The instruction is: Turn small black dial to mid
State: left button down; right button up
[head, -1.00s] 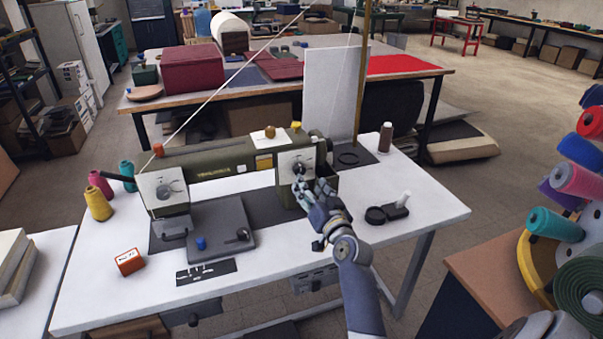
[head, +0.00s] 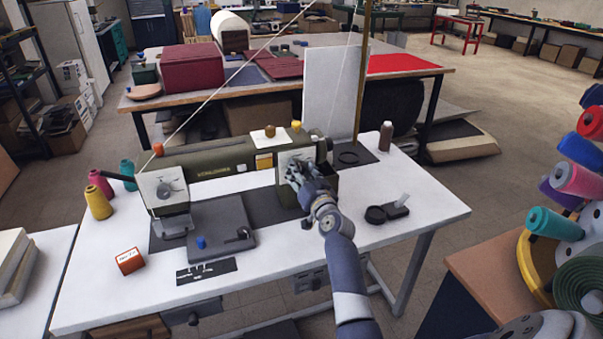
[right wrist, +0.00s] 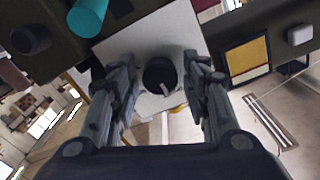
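The small black dial (right wrist: 160,75) sits on a white plate (right wrist: 130,42) on the sewing machine, with a pale pointer on its face, in the right wrist view. My right gripper (right wrist: 165,90) is open, its two fingers on either side of the dial with gaps visible on both sides. In the head view my right gripper (head: 298,177) is in front of the machine's right-hand plate (head: 289,158) and hides the dial there. I cannot tell whether the fingers touch the plate. My left gripper is not in view.
The green sewing machine (head: 220,160) stands on a white table (head: 300,266). Another dial (head: 165,189) is on its left plate. The table's front right is clear.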

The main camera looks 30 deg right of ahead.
jog(key=c, duration=0.6)
jog(key=shift+c, duration=0.2)
jog(key=shift+m, duration=0.4)
jog(key=m+p, duration=0.1)
jog(key=m, duration=0.3)
jog(key=shift+m, duration=0.4)
jog(key=m+p, duration=0.1)
jog(key=m, duration=0.5)
jog(key=shift+p, duration=0.3)
jog(key=o, duration=1.1)
